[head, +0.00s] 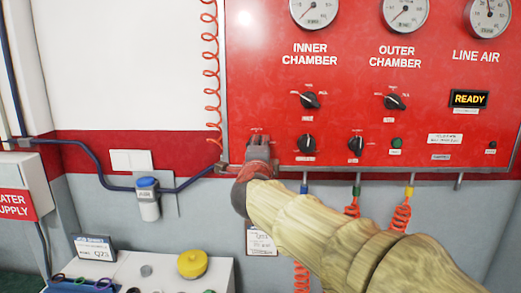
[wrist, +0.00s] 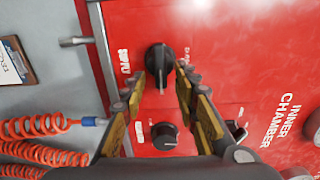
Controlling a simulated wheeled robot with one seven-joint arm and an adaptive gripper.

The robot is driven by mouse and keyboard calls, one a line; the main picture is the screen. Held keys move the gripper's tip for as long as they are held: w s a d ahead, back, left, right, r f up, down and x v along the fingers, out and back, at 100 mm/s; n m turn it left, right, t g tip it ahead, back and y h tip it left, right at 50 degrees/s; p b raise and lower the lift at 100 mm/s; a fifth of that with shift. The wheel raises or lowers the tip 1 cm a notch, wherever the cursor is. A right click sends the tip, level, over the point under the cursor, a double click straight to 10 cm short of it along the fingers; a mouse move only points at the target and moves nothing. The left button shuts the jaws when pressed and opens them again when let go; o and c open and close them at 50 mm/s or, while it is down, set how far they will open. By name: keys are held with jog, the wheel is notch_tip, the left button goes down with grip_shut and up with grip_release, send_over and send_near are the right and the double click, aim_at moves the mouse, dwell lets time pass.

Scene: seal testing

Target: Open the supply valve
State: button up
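The supply valve is a black knob (wrist: 159,58) on the red panel, beside a white label partly readable as "SUPPLY" in the wrist view. Its grip bar runs nearly up and down in that picture. My gripper (wrist: 160,78) is open, with one fingertip on each side of the knob. A small gap seems to show on both sides, but I cannot tell for sure whether either finger touches it. In the head view my gripper (head: 258,149) is at the panel's lower left corner and hides the knob.
The red panel (head: 270,75) carries other black knobs (head: 306,143), gauges (head: 315,12) and a READY display (head: 469,98). Red coiled hoses (head: 401,215) hang below it. A blue-topped air unit (head: 147,198) is on the wall to the left. A yellow button (head: 192,263) is below.

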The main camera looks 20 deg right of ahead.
jog(key=v, duration=1.2)
jog(key=shift+o, duration=0.2)
dwell(0.8)
